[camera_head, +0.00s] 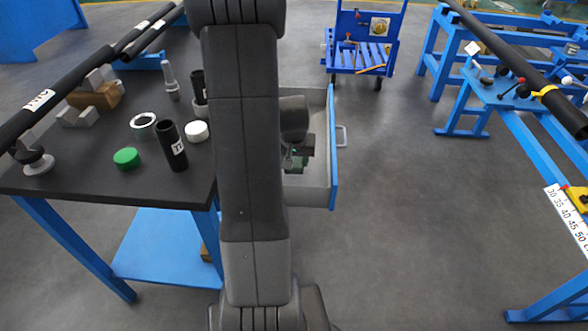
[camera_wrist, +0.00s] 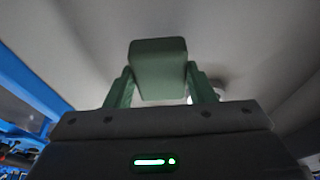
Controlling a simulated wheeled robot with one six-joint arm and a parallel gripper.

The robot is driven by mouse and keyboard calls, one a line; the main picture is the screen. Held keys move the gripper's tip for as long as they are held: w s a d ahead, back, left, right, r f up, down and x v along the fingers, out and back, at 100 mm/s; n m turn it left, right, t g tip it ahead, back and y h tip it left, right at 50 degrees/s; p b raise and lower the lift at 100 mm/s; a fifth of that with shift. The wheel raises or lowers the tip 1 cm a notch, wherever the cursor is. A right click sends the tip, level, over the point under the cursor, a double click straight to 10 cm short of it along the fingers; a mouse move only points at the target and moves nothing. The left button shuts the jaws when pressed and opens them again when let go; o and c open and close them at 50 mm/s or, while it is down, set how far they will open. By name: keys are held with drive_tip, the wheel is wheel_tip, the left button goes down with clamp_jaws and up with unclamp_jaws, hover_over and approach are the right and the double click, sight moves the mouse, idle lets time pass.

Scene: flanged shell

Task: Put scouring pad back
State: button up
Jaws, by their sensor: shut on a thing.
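The scouring pad (camera_wrist: 158,68) is a dull green block in the wrist view. My gripper (camera_wrist: 160,88) is shut on it, with one finger at each side. In the head view my gripper (camera_head: 299,158) is inside or just above an open grey drawer (camera_head: 317,192) with a blue front. My arm hides the drawer's left part and most of the pad. I cannot tell whether the pad touches the drawer floor. A small pale thing shows behind the right finger in the wrist view.
Left is a dark-topped bench (camera_head: 85,170) with a green lid (camera_head: 127,158), a black cylinder (camera_head: 172,146), a white cap (camera_head: 197,131) and grey blocks. A blue trolley (camera_head: 362,52) stands behind. A blue frame (camera_head: 520,115) is at right. The floor between is clear.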

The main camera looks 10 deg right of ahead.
sight(294, 167)
drive_tip(key=shift+f+b, duration=0.35)
drive_tip(key=shift+f, duration=1.55)
drive_tip(key=o, duration=0.9)
drive_tip(key=shift+r, duration=0.3)
drive_tip(key=p+v, duration=0.2)
drive_tip(key=v, duration=0.9)
drive_tip(key=shift+s+a+r, duration=0.1)
drive_tip(key=shift+s+r, duration=0.15)
drive_tip(key=shift+r, duration=0.1)
